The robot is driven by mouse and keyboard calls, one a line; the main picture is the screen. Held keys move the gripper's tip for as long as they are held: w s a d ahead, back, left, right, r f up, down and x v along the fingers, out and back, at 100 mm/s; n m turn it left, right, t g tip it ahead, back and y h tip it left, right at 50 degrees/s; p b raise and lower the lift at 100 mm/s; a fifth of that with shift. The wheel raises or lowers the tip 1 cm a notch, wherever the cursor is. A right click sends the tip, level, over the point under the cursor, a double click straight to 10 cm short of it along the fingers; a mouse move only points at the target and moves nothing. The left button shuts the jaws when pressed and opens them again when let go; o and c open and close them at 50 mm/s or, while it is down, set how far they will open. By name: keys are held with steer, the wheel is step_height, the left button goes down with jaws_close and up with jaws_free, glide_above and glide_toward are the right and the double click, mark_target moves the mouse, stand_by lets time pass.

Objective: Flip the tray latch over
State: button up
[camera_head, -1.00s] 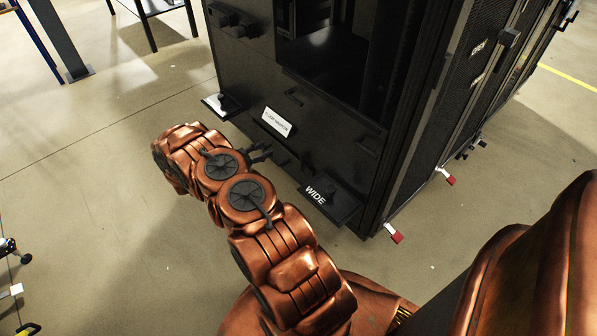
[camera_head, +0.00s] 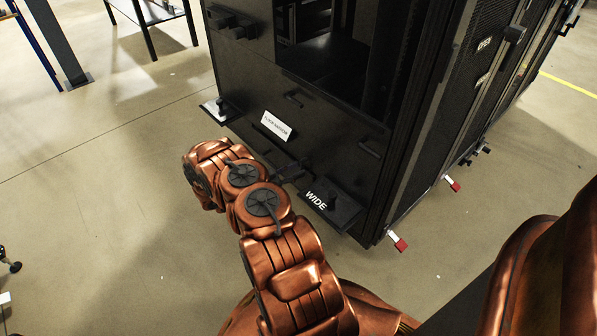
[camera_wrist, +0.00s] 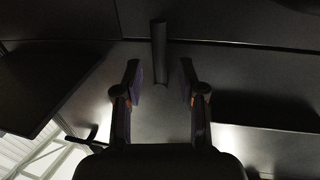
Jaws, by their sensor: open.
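In the wrist view, a short dark bar (camera_wrist: 159,52), which appears to be the tray latch, sticks out from a dark panel. My gripper (camera_wrist: 161,82) is open, with one finger on each side of the bar's line. The bar's near end is close to the fingertips; I see no contact. In the head view, my gripper (camera_head: 292,172) is at the low front of the black rack (camera_head: 330,120), just left of the plate marked WIDE (camera_head: 328,205). The latch cannot be made out there.
A white label (camera_head: 276,125) and small handles are on the rack front. A white-edged plate (camera_head: 219,110) juts out at its lower left. Red-tipped feet (camera_head: 400,244) stick out at the right.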

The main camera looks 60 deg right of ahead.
steer(key=shift+x, duration=0.85)
jaws_close()
